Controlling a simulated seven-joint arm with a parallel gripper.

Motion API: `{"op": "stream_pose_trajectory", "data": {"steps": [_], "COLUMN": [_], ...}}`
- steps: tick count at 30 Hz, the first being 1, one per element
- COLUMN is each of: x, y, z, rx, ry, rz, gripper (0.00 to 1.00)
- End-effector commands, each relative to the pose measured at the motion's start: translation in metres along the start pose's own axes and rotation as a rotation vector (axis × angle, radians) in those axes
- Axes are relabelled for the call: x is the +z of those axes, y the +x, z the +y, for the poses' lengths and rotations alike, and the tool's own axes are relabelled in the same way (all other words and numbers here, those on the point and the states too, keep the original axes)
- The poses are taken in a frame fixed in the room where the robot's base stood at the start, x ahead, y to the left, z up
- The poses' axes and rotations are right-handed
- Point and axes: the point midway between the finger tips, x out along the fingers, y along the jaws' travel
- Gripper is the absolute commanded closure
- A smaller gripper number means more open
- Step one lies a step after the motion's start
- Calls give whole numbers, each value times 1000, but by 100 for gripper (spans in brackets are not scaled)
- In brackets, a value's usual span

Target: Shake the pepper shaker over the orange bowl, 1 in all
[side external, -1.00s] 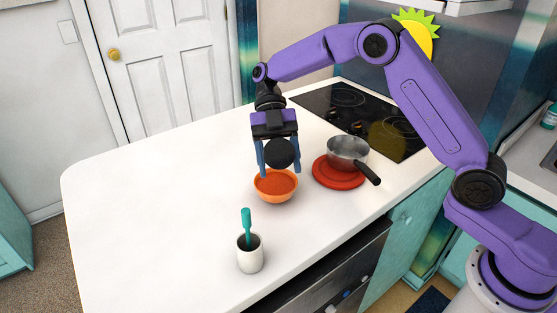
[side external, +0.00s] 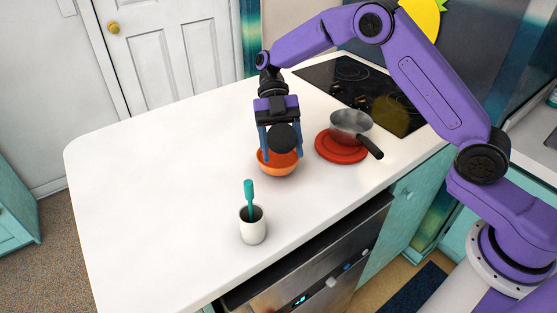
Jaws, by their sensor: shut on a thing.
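My gripper (side external: 268,140) is shut on the pepper shaker (side external: 284,137), whose dark round end faces the camera between the blue fingers. The shaker looks tilted, with its end toward the camera; the rest of it is hidden. The orange bowl (side external: 277,168) stands on the white counter just below. In the picture the shaker overlaps the bowl's far rim and covers part of its inside. I cannot tell the exact gap between them, nor whether any pepper is falling.
A white cup (side external: 252,230) with a teal-handled utensil (side external: 249,198) stands nearer the front. A steel saucepan (side external: 350,127) sits on a red round mat (side external: 332,150) to the right. Behind it is a black cooktop (side external: 345,72). The counter's left side (side external: 150,190) is clear.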

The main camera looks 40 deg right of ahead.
Motion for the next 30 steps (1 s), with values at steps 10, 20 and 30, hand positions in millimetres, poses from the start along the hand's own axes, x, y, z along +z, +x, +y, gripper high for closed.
{"op": "stream_pose_trajectory", "data": {"steps": [10,20,30], "x": [-1,-13,-27], "y": [-1,-10,-20], "z": [0,-1,-2], "rx": [0,1,1], "ry": [-1,-2,-1], "rz": [-1,-2,-1], "gripper": [72,72,72]}}
